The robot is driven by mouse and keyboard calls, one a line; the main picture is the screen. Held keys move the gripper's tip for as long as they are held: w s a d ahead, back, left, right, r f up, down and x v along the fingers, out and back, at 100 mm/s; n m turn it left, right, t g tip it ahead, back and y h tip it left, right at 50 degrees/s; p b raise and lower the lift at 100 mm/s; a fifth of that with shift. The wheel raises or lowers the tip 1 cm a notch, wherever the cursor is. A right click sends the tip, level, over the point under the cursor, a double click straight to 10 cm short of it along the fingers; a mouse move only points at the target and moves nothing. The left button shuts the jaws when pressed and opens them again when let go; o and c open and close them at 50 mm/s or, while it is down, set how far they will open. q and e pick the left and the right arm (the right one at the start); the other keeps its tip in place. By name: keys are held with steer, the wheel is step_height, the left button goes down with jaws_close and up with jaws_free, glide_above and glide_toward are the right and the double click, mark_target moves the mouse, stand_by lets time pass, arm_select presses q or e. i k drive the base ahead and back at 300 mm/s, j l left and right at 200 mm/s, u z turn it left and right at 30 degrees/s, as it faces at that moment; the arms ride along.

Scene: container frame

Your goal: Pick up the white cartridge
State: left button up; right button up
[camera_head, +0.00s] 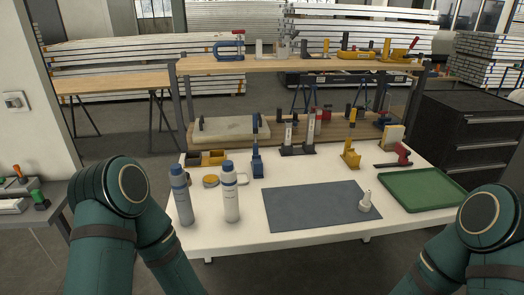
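A white cylinder with a blue cap (231,193) stands upright at the front left of the white table; it looks like the white cartridge. A greyer cylinder with a blue cap (182,196) stands upright just to its left, apart from it. A small white piece with a narrow tip (366,202) stands on the right part of the dark mat (310,208); I cannot tell exactly what it is. My two arms show at the left and right edges, but neither gripper is in view. Nothing visible touches the cylinders.
A green tray (422,191) lies at the table's right. Yellow bins (205,158), a blue tool (257,162), a yellow tool (350,155) and a red-handled tool (402,153) stand behind. Shelves with clamps rise at the back. The mat is mostly clear.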

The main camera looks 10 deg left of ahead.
mark_target(228, 181)
steer(key=z, duration=0.4)
steer(key=j+z, duration=0.1)
steer(key=z, duration=0.75)
steer(key=j+z, duration=0.1)
steer(key=z, duration=0.35)
steer(key=k+j, duration=0.15)
steer(key=j, duration=0.15)
steer(key=k+j, duration=0.15)
steer(key=j, duration=0.15)
steer(key=k+j, duration=0.1)
steer(key=j, duration=0.2)
